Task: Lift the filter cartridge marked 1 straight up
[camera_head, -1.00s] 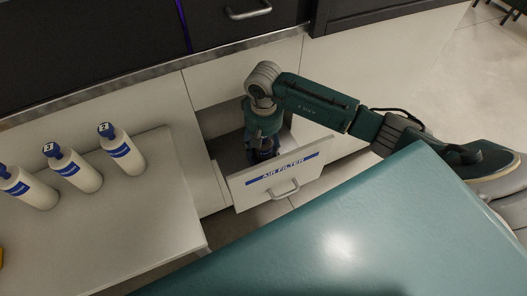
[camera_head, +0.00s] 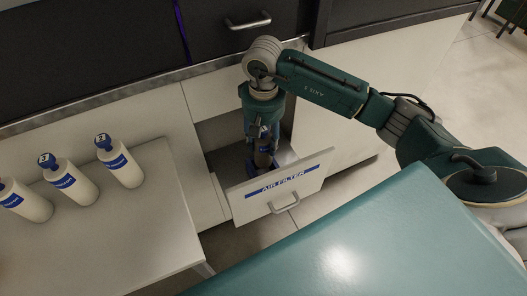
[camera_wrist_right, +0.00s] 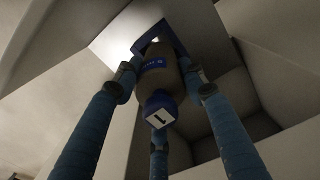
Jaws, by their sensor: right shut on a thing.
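The filter cartridge marked 1 (camera_wrist_right: 158,85) shows in the right wrist view as a pale cylinder with a blue band and a blue cap bearing a "1". In the head view the cartridge (camera_head: 263,158) is upright in the gripper, over the open drawer; its lower end is hard to make out. My right gripper (camera_head: 262,138) points straight down and is shut on it, with blue fingers around its sides. The drawer (camera_head: 237,201) labelled AIR FILTER is pulled out below. My left gripper is not in view.
Several white bottles with blue bands and marked caps, one of them here (camera_head: 126,172), stand on the pale table (camera_head: 150,235) at the left. A teal surface (camera_head: 330,255) fills the front. A dark cabinet with a handle (camera_head: 248,22) is behind my right arm.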

